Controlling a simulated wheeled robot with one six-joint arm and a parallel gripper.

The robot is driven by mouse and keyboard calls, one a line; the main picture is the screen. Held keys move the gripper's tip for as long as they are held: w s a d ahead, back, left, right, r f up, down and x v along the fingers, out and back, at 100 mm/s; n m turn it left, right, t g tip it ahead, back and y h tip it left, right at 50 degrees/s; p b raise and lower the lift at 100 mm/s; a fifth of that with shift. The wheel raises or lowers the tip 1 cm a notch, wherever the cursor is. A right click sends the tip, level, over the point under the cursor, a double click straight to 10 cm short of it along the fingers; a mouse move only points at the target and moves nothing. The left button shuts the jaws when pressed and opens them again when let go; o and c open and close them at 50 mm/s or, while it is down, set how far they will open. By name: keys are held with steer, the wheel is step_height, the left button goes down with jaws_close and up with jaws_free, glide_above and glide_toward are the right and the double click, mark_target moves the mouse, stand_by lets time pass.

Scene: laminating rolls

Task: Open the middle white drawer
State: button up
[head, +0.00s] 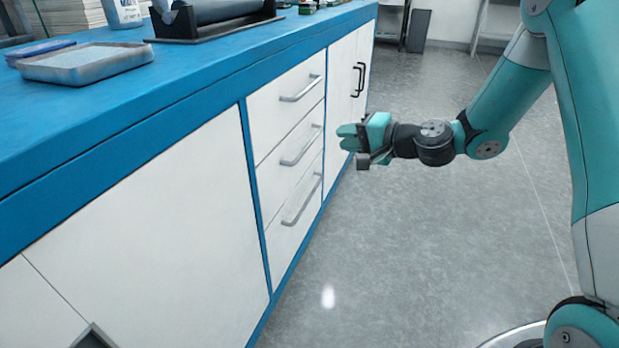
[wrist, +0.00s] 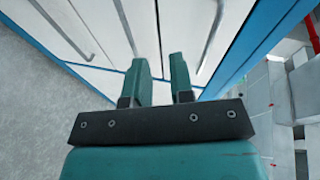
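The middle white drawer (head: 288,152) is shut, between an upper and a lower white drawer in the blue-framed cabinet. Its grey bar handle (head: 301,147) runs across its front. My gripper (head: 347,137) is to the right of this handle in the head view, apart from it. In the wrist view my gripper (wrist: 158,64) points at the drawer fronts, its two teal fingers apart with nothing between them. The middle handle (wrist: 125,27) shows beyond the left fingertip there.
The upper drawer (head: 282,104) and lower drawer (head: 291,212) are shut, each with a bar handle. Cupboard doors with black handles (head: 359,80) stand beyond. A tray (head: 85,64) and a roll holder (head: 215,18) are on the blue countertop (head: 150,95). The grey floor (head: 430,250) in front is clear.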

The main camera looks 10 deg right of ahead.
steer(key=w+d+f+m+t+h+b, duration=0.1)
steer(key=w+d+f+m+t+b, duration=0.2)
steer(key=f, duration=0.5)
steer(key=b, duration=0.4)
glide_toward(309, 143)
steer(key=shift+g, duration=0.3)
steer(key=x, duration=1)
steer(key=shift+w+d+f, duration=0.1)
steer(key=shift+w, duration=0.05)
steer(key=shift+c, duration=0.5)
jaws_close()
